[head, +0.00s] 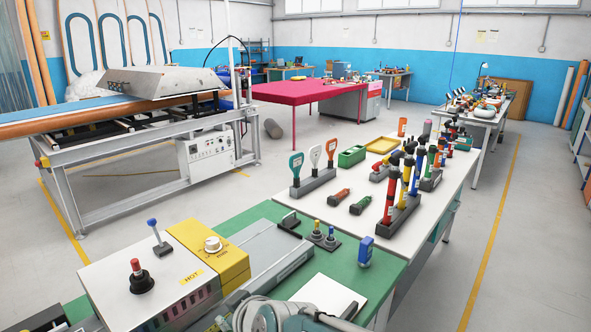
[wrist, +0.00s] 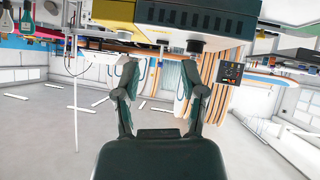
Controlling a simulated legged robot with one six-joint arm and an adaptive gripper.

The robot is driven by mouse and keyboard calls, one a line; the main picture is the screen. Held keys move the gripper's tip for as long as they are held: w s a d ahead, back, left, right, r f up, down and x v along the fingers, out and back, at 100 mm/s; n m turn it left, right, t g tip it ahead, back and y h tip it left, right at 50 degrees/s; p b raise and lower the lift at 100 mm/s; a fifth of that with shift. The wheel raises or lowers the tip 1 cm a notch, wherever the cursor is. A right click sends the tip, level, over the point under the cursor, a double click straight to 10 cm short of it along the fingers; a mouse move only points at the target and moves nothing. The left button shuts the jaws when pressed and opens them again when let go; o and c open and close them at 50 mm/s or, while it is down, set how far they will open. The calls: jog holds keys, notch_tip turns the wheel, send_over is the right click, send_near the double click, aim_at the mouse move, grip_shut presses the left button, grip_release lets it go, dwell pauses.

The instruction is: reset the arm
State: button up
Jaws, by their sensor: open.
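My gripper (wrist: 163,82) shows in the wrist view, its two dark fingers spread wide apart with nothing between them. Its dark palm fills the bottom middle of that view. The wrist picture is upside down, with the machine's dark vented housing (wrist: 200,22) hanging at the top, beyond the fingertips. In the head view, part of my own arm (head: 285,318) shows at the bottom edge; the gripper itself cannot be made out there.
A white-and-yellow control box (head: 150,275) with knobs and levers stands at the front left. A green bench (head: 375,270) adjoins a white table (head: 345,225) with several upright tools. A red table (head: 290,92) stands farther back. Open floor (head: 520,250) lies at right.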

jog(key=s+d+m+g+h, duration=0.1)
jog(key=s+d+m+h, duration=0.2)
jog(key=d, duration=1)
jog(key=s+d+m+g+h, duration=0.1)
jog(key=s+d+m+h, duration=0.3)
jog(key=d, duration=1)
jog(key=s+m, duration=0.3)
jog(key=s, duration=0.2)
jog(key=shift+d+m+g, duration=0.25)
jog(key=shift+m+g, duration=0.05)
jog(key=shift+m, duration=0.1)
